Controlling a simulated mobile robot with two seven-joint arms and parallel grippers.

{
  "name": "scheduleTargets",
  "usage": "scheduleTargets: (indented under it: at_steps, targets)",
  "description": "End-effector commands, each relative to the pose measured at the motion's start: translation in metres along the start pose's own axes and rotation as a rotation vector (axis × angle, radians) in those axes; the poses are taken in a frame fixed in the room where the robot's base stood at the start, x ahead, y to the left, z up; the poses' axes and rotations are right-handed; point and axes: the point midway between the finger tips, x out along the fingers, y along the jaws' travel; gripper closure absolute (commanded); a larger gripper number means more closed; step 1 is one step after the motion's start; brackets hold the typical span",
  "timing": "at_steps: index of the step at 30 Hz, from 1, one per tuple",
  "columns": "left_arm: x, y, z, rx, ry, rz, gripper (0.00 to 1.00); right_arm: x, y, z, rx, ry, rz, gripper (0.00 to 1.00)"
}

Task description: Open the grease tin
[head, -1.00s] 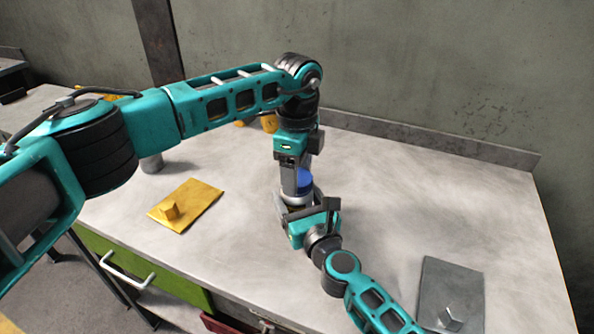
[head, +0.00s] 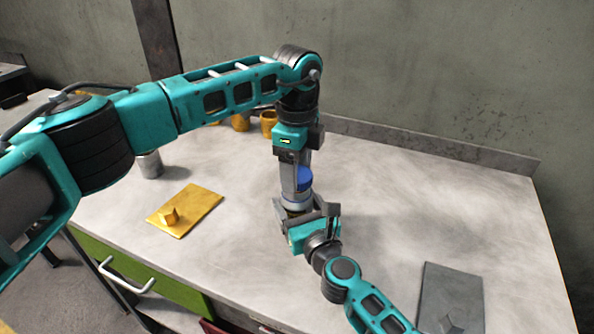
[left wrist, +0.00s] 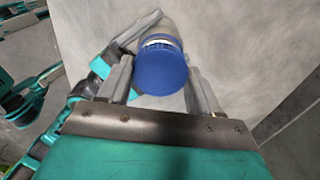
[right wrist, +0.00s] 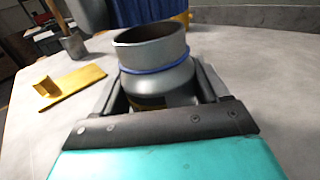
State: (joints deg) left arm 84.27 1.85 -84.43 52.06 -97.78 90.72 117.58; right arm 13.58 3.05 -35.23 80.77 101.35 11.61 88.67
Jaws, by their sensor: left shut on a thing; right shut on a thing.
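The blue ribbed lid (head: 304,179) is between the fingers of my left gripper (head: 297,185), which is shut on it and points down. In the left wrist view the lid (left wrist: 160,68) sits between both fingers. The silvery grease tin (right wrist: 160,72) stands upright between the fingers of my right gripper (right wrist: 160,100), shut around its body. In the right wrist view its dark open mouth shows. The lid (right wrist: 150,12) appears above and behind the rim, apart from it. In the head view the tin (head: 296,203) is partly hidden by the grippers.
A yellow plate (head: 197,205) with a small yellow block (head: 169,216) lies at left. A grey cup (head: 150,165) and yellow cups (head: 269,124) stand farther back. A grey plate (head: 452,290) lies at right.

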Motion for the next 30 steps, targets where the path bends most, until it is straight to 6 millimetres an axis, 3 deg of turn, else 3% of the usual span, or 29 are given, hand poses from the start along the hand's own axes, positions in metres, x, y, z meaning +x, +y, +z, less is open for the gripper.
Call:
scheduleTargets:
  at_steps: [10,19,26,27,30]
  targets:
    - [-0.003,0.000,0.000,0.000,0.000,-0.002,0.73,0.000,0.000,-0.001,-0.001,0.002,0.000,1.00]
    - [-0.037,-0.001,0.000,0.000,0.000,-0.003,0.73,0.000,0.000,-0.001,-0.001,0.002,0.000,1.00]
    - [-0.041,0.000,0.000,0.000,0.000,0.000,0.73,0.000,0.000,-0.001,-0.001,0.002,0.000,1.00]
    - [-0.041,0.000,0.000,0.000,0.000,0.000,0.73,0.000,0.000,-0.001,-0.001,0.002,0.000,0.25]
    - [-0.040,0.000,0.000,0.000,0.000,-0.001,0.73,0.000,0.000,-0.001,-0.001,0.002,0.000,0.15]
